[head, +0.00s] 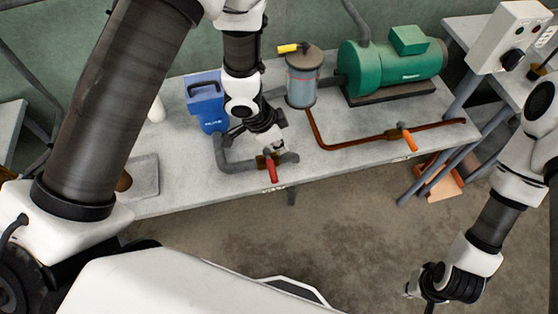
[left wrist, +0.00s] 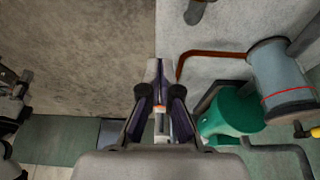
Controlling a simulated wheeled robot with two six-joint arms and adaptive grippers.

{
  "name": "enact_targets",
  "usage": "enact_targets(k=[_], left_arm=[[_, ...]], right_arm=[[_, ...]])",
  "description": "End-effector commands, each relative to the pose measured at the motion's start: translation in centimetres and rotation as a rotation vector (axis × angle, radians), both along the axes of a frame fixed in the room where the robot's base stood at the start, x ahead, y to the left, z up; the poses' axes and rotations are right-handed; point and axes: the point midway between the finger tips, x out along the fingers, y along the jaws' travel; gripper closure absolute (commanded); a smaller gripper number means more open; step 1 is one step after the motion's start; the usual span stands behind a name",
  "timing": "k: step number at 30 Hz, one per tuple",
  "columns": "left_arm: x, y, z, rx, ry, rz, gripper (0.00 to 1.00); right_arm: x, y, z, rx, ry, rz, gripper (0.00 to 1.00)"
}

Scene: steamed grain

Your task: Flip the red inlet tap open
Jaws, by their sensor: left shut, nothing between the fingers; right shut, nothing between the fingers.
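The red inlet tap (head: 272,170) is a small red lever on a brass valve in the grey pipe (head: 236,166), near the bench's front edge. In the head view the lever points down toward the front edge. My left gripper (head: 279,145) is shut and empty, its fingertips just above and behind the valve; I cannot tell whether they touch it. In the left wrist view the shut fingers (left wrist: 159,68) show over the bench edge, and the red lever cannot be made out there. My right gripper (head: 416,297) is shut and empty, low at the right, away from the bench.
A clear cylinder with a yellow-handled lid (head: 301,82) stands behind, beside a green motor (head: 392,67). A copper pipe (head: 345,145) with an orange lever (head: 409,140) runs along the right. A blue container (head: 206,103) stands left of my left gripper. The floor in front is clear.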

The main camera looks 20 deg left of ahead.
Motion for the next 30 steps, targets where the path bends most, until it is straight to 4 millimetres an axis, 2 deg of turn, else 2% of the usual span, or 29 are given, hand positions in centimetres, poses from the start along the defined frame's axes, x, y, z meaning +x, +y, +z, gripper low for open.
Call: enact_targets(k=[5, 8, 19, 21, 24, 30], left_arm=[[0.1, -0.3, -1.0, 0.000, 0.002, -0.001, 1.00], [0.4, -0.7, -2.4, 0.000, 0.003, -0.001, 1.00], [1.8, -3.0, -9.8, -0.001, 0.004, 0.000, 1.00], [1.0, -1.5, -9.7, -0.002, 0.005, 0.008, 1.00], [0.2, -0.4, -9.9, -0.002, 0.003, 0.005, 1.00], [-0.3, 0.4, -10.2, 0.000, 0.002, 0.002, 1.00]], right_arm=[[0.0, 0.0, -0.1, 0.000, -0.001, 0.000, 1.00], [0.0, 0.0, -0.3, 0.000, -0.001, 0.000, 1.00], [0.0, 0.0, 0.1, 0.000, -0.001, 0.000, 1.00], [0.0, 0.0, 0.3, 0.000, -0.001, 0.000, 1.00], [0.0, 0.0, 0.6, 0.000, -0.001, 0.000, 1.00], [0.0, 0.0, 0.7, 0.000, 0.000, 0.000, 1.00]])
